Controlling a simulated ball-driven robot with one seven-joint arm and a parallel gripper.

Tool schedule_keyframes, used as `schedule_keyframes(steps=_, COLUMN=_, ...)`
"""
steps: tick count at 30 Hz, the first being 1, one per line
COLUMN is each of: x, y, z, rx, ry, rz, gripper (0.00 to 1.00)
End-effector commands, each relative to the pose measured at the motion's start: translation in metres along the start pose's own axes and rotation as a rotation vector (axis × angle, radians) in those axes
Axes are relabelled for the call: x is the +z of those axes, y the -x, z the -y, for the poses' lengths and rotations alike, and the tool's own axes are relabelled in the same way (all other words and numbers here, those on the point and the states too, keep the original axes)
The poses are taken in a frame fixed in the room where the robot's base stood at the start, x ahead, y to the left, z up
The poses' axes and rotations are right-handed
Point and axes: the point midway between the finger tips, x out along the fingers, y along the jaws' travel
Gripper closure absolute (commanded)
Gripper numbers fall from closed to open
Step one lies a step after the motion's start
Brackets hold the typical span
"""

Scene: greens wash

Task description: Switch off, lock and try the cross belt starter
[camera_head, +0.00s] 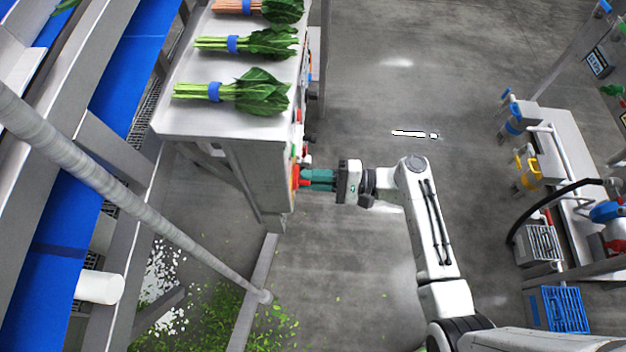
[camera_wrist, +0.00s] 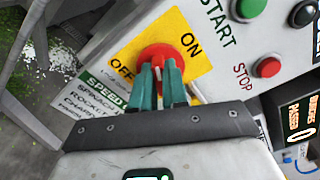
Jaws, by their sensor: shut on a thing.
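The starter panel shows in the wrist view as a light grey face with a yellow plate (camera_wrist: 190,40) marked ON and OFF. A red rotary switch handle (camera_wrist: 158,55) sits on that plate. My gripper (camera_wrist: 162,75) has its teal fingers shut on the red handle. In the head view my gripper (camera_head: 305,178) reaches left to the side of the metal table, where a bit of red (camera_head: 296,170) shows at the fingertips. A green START button (camera_wrist: 249,8) and a red STOP button (camera_wrist: 267,67) are to the right of the plate. No padlock can be made out.
A speed label (camera_wrist: 100,95) and a dark counter display (camera_wrist: 302,118) flank the switch. Bunches of greens (camera_head: 240,90) lie on the metal table (camera_head: 200,122). A blue belt (camera_head: 60,210) runs at left. A bench (camera_head: 570,150) and blue crate (camera_head: 557,308) stand right; floor between is clear.

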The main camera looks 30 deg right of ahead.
Motion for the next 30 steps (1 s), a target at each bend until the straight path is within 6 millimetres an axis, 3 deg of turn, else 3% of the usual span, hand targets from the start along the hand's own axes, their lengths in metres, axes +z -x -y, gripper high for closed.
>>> schedule_keyframes(steps=15, x=-0.0013, y=0.0004, z=-0.0047, rx=0.001, ry=0.386, rz=0.0, gripper=1.0)
schedule_keyframes(steps=30, x=-0.0006, y=0.0005, z=-0.0037, rx=0.002, ry=0.485, rz=-0.001, gripper=1.0)
